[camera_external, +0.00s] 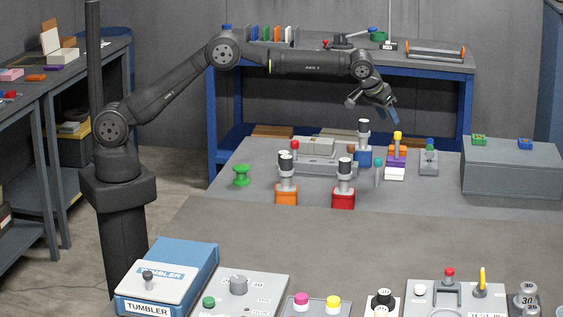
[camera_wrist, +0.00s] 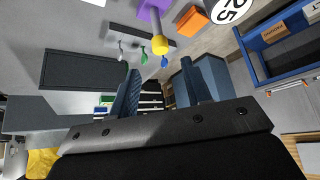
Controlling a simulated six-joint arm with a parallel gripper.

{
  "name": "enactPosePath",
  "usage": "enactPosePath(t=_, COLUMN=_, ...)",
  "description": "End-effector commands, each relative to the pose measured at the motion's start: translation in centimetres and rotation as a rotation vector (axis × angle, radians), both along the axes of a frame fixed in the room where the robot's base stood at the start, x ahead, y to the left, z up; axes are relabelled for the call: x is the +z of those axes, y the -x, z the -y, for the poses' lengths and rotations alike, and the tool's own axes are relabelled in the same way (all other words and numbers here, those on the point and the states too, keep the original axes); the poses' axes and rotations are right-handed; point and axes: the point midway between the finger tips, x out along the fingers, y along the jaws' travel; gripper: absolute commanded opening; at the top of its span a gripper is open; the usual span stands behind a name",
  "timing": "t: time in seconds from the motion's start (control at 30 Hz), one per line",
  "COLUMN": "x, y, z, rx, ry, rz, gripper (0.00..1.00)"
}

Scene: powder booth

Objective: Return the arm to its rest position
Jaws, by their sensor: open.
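My gripper (camera_external: 386,108) is in the air above the back part of the grey work table, at the end of the outstretched arm. Its jaws are apart with nothing between them. In the wrist view the two blue fingers of my gripper (camera_wrist: 164,92) stand apart above a dark bracket. A blue block with a dark post and white cap (camera_external: 363,143) stands below and left of the gripper.
An orange-based post (camera_external: 286,193) and a red-based post (camera_external: 343,197) stand mid-table, with a green spool (camera_external: 241,176) to the left. A grey box (camera_external: 512,170) is at right. A blue tumbler box (camera_external: 166,277) and control panels line the front. The table strip between is clear.

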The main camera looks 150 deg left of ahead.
Motion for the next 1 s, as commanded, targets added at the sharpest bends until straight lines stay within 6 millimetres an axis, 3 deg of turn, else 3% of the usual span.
enactPosePath(t=0.53, x=-6.9, y=0.0, z=-4.3, rx=0.001, ry=0.0, rz=-0.001, gripper=0.45)
enactPosePath(t=1.0, x=-9.6, y=0.0, z=-6.0, rx=0.001, ry=-0.001, rz=0.001, gripper=0.45)
